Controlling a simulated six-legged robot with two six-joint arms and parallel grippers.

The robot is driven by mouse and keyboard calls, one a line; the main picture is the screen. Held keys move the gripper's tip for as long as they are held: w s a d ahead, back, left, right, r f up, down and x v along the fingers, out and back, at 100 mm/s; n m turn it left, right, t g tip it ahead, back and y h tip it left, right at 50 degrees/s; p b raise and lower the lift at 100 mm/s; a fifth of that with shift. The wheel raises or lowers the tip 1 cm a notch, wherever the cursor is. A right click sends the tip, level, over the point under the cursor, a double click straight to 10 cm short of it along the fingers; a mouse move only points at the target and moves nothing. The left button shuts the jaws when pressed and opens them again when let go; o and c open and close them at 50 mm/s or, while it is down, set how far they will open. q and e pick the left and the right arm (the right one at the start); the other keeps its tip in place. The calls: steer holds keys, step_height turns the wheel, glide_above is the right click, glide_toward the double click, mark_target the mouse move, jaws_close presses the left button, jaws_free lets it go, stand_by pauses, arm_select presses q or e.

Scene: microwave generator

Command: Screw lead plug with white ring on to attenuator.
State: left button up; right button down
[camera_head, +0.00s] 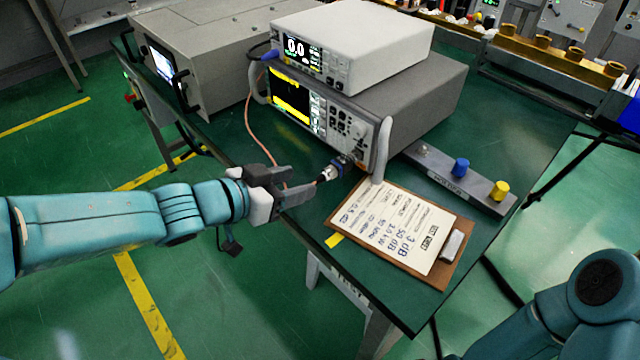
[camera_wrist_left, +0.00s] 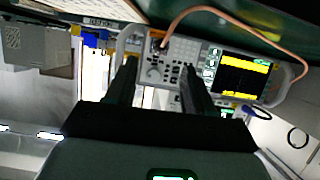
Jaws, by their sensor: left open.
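My left gripper (camera_head: 298,182) is open, just left of the plug. In the left wrist view its two fingers (camera_wrist_left: 158,75) are apart with nothing between them; the cable (camera_wrist_left: 215,12) arcs beyond.
A clipboard (camera_head: 385,235) lies near the table's front edge. A grey block (camera_head: 430,170) with blue and yellow caps stands to the right. Stacked instruments (camera_head: 420,90) fill the middle, with a large grey cabinet (camera_head: 220,45) behind left. My right arm shows at lower right without its gripper.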

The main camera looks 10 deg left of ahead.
mark_target(321, 176)
arm_select(q)
steer(key=b+x, duration=0.2)
steer(key=x, duration=0.5)
steer(key=shift+w+d+b, duration=0.1)
steer(key=shift+w+b, duration=0.05)
steer(key=shift+b, duration=0.15)
steer(key=shift+c, duration=0.3)
jaws_close()
